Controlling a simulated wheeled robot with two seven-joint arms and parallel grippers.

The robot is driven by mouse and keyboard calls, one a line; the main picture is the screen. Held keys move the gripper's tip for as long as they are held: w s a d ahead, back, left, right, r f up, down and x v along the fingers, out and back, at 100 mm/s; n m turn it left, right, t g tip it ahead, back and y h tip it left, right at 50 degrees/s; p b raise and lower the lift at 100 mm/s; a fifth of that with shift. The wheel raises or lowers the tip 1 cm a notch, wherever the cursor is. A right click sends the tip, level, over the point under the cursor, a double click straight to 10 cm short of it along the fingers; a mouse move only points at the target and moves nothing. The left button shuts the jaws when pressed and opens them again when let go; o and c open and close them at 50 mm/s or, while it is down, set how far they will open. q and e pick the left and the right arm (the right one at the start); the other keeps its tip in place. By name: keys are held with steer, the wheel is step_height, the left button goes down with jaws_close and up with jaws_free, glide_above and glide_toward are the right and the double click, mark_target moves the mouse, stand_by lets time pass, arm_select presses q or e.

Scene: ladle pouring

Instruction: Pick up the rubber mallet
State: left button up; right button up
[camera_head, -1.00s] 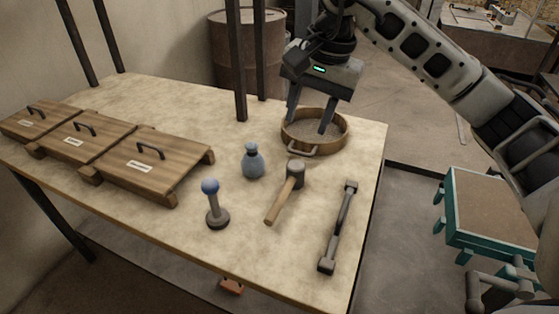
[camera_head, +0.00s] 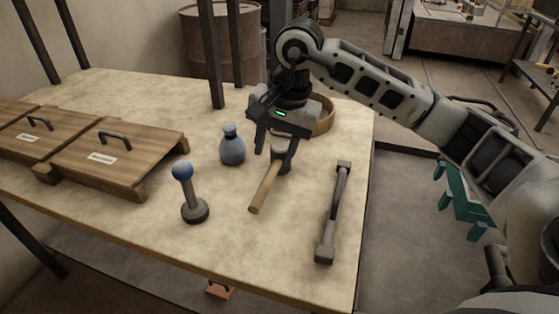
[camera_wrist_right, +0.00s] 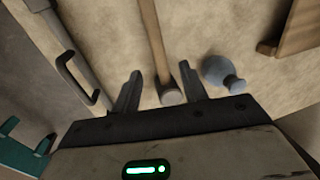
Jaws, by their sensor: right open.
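The rubber mallet lies on the table, its wooden handle (camera_head: 264,189) pointing toward the front edge and its grey head partly hidden by my right gripper (camera_head: 273,157). The right gripper points down, open, with its fingers at either side of the mallet's head end. In the right wrist view the mallet handle (camera_wrist_right: 152,38) runs up from between the two open fingers (camera_wrist_right: 160,76), with the head close to the palm. I cannot tell whether the fingers touch it. My left gripper is not in view.
A blue-grey bottle (camera_head: 232,148) stands close left of the gripper. A blue-knobbed stand (camera_head: 193,198) is front left, a grey bar tool (camera_head: 333,215) lies right. A round wooden-rimmed pan (camera_head: 325,118) is behind the gripper. Wooden lidded boxes (camera_head: 115,165) fill the left.

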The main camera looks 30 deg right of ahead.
mark_target(269, 176)
steer(key=f, duration=0.3)
steer(key=w+f, duration=0.1)
steer(key=f, duration=0.1)
steer(key=a+f, duration=0.1)
steer(key=f, duration=0.2)
steer(key=shift+w+f, duration=0.15)
steer(key=shift+f, duration=0.2)
jaws_close()
